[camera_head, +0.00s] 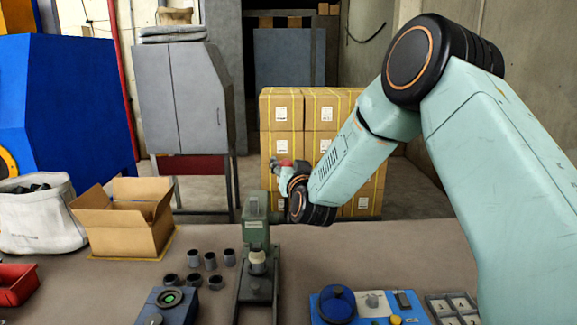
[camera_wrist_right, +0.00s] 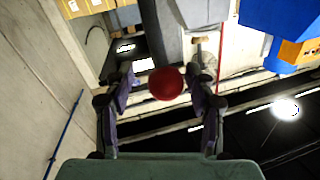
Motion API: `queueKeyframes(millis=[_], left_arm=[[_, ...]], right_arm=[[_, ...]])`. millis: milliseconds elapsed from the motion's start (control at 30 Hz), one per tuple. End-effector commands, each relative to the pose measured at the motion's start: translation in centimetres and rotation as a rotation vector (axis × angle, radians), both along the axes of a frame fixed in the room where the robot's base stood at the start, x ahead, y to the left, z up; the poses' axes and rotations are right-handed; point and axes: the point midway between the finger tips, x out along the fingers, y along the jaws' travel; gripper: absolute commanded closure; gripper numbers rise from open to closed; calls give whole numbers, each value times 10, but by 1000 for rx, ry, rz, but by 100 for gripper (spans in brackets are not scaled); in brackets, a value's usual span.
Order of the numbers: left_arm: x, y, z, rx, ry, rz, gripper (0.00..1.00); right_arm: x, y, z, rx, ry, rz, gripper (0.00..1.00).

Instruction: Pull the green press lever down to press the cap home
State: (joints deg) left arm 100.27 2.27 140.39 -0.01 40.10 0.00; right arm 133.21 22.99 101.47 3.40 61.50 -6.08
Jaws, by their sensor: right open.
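The green press (camera_head: 256,232) stands upright on the workbench in the head view, on a dark base plate. A pale capped piece (camera_head: 257,262) sits under its ram; whether its cap is fully seated cannot be told. My right gripper (camera_head: 281,167) is open around the knob, with gaps on both sides. The lever's arm is mostly hidden by my wrist. My left gripper is out of view.
An open cardboard box (camera_head: 128,222), a red bin (camera_head: 17,284) and several dark cups (camera_head: 210,261) stand left of the press. Stacked cartons (camera_head: 281,110) stand behind the bench.

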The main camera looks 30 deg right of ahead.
Motion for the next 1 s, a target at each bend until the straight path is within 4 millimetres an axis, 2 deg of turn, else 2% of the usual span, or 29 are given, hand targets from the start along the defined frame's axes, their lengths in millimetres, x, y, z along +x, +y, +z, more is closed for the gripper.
queueKeyframes(millis=[100, 767, 1000], left_arm=[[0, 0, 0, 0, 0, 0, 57], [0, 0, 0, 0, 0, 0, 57], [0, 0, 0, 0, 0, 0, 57]], right_arm=[[0, 1, 0, -1, 0, 1, 45], [0, 0, 0, 0, 0, 0, 100], [0, 0, 0, 0, 0, 0, 100]])
